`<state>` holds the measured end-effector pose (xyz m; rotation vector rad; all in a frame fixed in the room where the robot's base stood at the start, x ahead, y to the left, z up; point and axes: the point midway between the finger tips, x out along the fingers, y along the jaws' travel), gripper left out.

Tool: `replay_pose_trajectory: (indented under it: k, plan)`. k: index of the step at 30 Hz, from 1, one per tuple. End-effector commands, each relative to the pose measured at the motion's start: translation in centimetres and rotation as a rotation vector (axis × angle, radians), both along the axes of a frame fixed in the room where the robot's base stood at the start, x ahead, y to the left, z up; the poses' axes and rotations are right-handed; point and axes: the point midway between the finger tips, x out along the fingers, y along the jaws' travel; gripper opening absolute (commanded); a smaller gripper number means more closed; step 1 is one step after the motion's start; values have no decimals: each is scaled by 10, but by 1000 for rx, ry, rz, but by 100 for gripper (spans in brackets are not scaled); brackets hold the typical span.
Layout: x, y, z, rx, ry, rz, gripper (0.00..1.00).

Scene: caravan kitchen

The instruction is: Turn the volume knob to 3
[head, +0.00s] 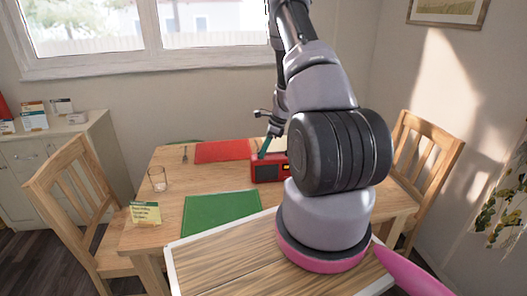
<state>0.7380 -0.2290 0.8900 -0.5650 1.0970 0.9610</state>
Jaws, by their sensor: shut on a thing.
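A small red radio (267,172) with a dark front panel stands on the wooden table, partly hidden on its right by my arm. My gripper (262,155) comes down from above. Its narrow teal end leans slightly and meets the radio's top edge on the left. It is shut at that spot, on what appears to be the volume knob. The knob itself and its markings are too small and covered to read, so I cannot tell its setting.
The dining table (170,195) holds a red placemat (225,151), a green placemat (222,214), a drinking glass (157,179), a fork (185,154) and a yellow card (145,213). Wooden chairs stand left (70,195) and right (428,150). A cabinet (60,150) stands far left.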

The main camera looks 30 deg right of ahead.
Motion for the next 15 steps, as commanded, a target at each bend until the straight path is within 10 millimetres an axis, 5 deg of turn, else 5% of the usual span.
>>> replay_pose_trajectory:
  k: [8, 9, 11, 15]
  plan:
    - [-1, -1, -1, 0, 3, -1, 0]
    - [-1, 0, -1, 0, 3, -1, 42]
    - [-1, 0, -1, 0, 3, -1, 64]
    - [-1, 0, -1, 0, 2, 0, 64]
